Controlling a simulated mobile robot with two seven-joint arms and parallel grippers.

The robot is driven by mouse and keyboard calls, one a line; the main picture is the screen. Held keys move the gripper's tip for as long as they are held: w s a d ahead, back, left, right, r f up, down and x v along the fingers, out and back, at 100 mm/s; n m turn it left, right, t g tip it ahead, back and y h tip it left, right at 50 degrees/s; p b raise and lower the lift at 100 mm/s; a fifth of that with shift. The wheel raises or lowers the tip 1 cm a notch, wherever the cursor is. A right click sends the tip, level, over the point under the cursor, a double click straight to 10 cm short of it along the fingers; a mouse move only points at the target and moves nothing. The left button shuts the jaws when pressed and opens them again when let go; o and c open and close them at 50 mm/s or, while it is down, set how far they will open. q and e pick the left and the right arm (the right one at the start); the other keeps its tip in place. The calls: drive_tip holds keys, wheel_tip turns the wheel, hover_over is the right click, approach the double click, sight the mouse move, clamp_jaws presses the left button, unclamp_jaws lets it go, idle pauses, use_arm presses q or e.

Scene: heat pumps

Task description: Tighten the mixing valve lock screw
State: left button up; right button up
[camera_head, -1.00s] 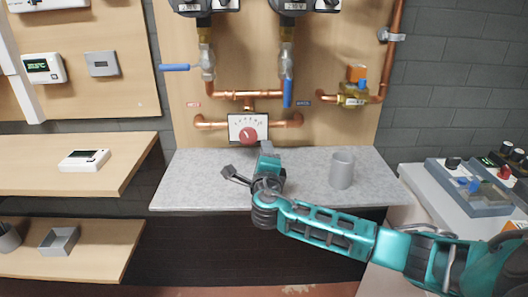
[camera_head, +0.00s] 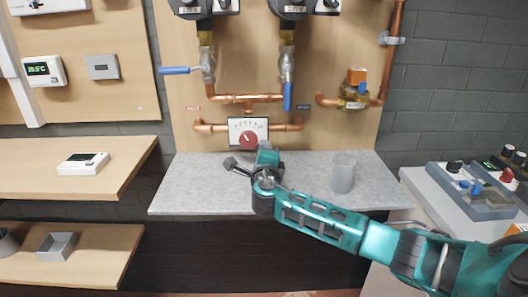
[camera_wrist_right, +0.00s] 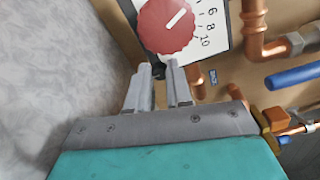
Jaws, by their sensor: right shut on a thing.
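The mixing valve's white scale plate (camera_head: 235,125) with its red knob (camera_head: 248,141) sits on the copper pipes above the grey shelf. In the right wrist view the red knob (camera_wrist_right: 166,26) and its numbered plate (camera_wrist_right: 214,18) fill the top. My right gripper (camera_head: 264,146) is just below the plate. In the wrist view its two grey fingers (camera_wrist_right: 159,68) are close together at the plate's lower edge, shut on a small dark piece, the lock screw (camera_wrist_right: 160,73). The fingers mostly hide the screw. My left gripper is not in view.
A grey cup (camera_head: 342,173) stands on the grey shelf (camera_head: 190,185) right of my arm. Blue-handled valves (camera_head: 287,95) hang above the mixing valve. A brass valve (camera_head: 353,95) is to the right. Wooden shelves (camera_head: 125,160) are at left.

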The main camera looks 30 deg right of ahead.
clamp_jaws()
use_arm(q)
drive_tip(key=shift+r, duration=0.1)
use_arm(e)
drive_tip(key=shift+r+m+p, duration=0.15)
drive_tip(key=shift+m+p, duration=0.75)
drive_tip(key=shift+p, duration=0.2)
drive_tip(key=m+p, duration=0.2)
drive_tip(key=m, duration=0.1)
drive_tip(key=shift+m, duration=0.3)
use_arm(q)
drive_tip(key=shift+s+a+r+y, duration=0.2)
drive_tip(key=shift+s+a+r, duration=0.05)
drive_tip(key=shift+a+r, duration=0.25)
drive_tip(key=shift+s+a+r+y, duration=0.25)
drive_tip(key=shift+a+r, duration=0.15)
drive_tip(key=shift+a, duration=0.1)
use_arm(e)
drive_tip(key=shift+m, duration=0.8)
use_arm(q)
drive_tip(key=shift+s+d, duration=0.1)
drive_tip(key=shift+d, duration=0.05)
use_arm(e)
drive_tip(key=o, duration=0.6)
unclamp_jaws()
